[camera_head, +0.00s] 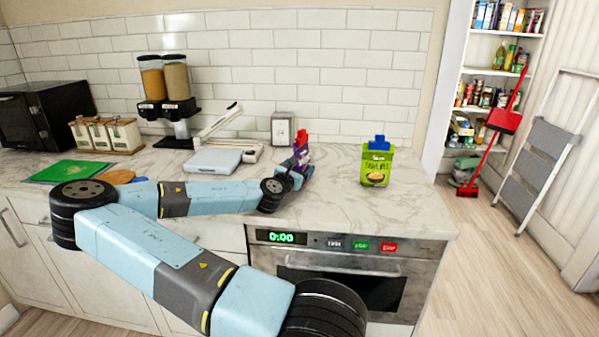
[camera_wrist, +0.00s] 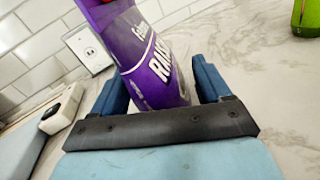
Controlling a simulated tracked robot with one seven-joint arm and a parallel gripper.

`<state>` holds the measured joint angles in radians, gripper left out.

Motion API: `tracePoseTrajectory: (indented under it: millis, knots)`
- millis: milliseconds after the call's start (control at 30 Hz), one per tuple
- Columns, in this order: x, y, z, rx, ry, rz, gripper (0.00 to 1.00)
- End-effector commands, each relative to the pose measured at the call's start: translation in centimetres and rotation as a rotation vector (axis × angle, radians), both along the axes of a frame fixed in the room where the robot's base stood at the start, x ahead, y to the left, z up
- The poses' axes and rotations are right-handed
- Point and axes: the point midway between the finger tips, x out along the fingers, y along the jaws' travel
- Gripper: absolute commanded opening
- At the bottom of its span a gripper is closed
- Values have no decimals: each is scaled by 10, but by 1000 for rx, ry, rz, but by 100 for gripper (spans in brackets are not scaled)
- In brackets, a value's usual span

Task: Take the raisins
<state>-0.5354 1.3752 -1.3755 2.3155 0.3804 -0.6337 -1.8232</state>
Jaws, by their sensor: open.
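The raisins (camera_wrist: 150,60) are a purple container with white lettering, large in the wrist view and tilted in that picture. In the head view the raisins (camera_head: 301,158) show as a small purple shape with a red top, partly hidden by my gripper (camera_head: 298,171). In the wrist view my gripper (camera_wrist: 160,92) is open, with one blue finger on each side of the container's lower part. The container stands between the fingers. I cannot tell whether either finger touches it.
A green pouch with a blue cap (camera_head: 376,165) stands on the marble counter (camera_head: 335,205) to the right. A white scale-like device (camera_head: 213,160) and a small grey-framed box (camera_head: 283,128) are at left and behind. Counter between raisins and pouch is clear.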

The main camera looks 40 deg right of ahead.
Motion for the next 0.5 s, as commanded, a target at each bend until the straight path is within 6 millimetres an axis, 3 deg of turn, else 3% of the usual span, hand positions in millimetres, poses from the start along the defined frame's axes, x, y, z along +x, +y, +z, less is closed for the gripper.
tracePoseTrajectory:
  millis: [200,500]
  knots:
    - [8,-19,0,1,-1,-1,77]
    - [10,-20,0,0,0,1,76]
